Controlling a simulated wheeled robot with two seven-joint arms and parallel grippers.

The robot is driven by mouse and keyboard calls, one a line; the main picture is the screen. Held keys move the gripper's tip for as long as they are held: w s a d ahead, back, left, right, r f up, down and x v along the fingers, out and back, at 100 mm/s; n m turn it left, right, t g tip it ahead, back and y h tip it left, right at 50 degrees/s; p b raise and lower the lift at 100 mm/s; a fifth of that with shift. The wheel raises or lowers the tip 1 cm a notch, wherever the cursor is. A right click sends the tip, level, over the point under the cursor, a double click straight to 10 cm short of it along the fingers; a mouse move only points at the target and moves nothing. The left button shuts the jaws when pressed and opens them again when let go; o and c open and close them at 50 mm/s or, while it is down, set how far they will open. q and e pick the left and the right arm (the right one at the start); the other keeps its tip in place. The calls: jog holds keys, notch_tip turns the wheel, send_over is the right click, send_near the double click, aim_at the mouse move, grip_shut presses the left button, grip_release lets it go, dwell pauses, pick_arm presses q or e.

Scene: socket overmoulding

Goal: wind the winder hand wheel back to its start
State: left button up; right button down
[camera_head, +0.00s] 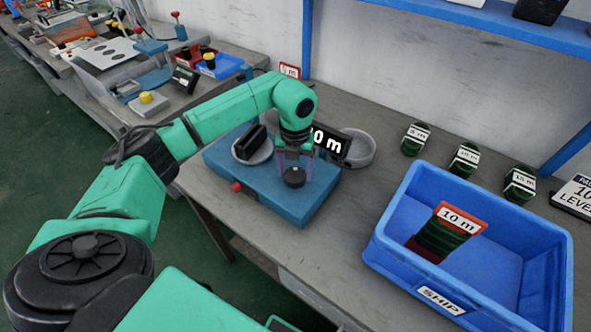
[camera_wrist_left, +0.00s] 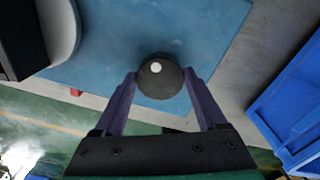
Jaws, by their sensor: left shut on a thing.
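The winder is a blue base (camera_head: 310,207) on the grey bench, with a grey disc carrying a black block (camera_head: 251,142) at its left. A black round hand wheel (camera_head: 294,178) with a white dot on top sits at its right; it shows in the left wrist view (camera_wrist_left: 160,76) too. My left gripper (camera_head: 293,168) comes down from above, its purple fingers closed on the sides of the hand wheel. A black display (camera_head: 330,142) behind reads "0 m", its left part hidden by my arm. My right gripper is not in view.
A blue SHIP bin (camera_head: 401,262) stands at the right, holding a coil tagged 10 m (camera_head: 450,230). Several dark coils (camera_head: 466,158) lie behind it. A round grey bowl (camera_head: 360,148) is beside the display. A red knob (camera_head: 237,187) is on the base's front.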

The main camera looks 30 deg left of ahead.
pick_arm(q)
jog(key=n, duration=0.5)
jog(key=shift+w+a+r+n, duration=0.15)
jog(key=shift+r+n, duration=0.1)
jog(key=shift+n, duration=0.15)
jog(key=n+p, duration=0.1)
jog(key=n, duration=0.4)
jog(key=n+p, duration=0.1)
jog(key=n, duration=0.4)
jog(key=shift+n, duration=0.4)
jog(key=n+p, duration=0.1)
jog(key=n, duration=0.4)
jog(key=shift+s+p, duration=0.2)
jog(key=shift+p, duration=0.15)
jog(key=shift+r+n+p, duration=0.2)
jog(key=shift+n+p, duration=0.45)
jog(key=shift+n, duration=0.45)
jog(key=n+p, duration=0.4)
jog(key=p, duration=0.6)
jog(key=shift+s+r+n+p, duration=0.1)
jog(key=shift+n+p, duration=0.2)
jog(key=shift+p, duration=0.1)
jog(key=shift+f+n+p, duration=0.2)
jog(key=shift+n+p, duration=0.1)
jog(key=shift+p, duration=0.25)
jog(key=shift+f, duration=0.15)
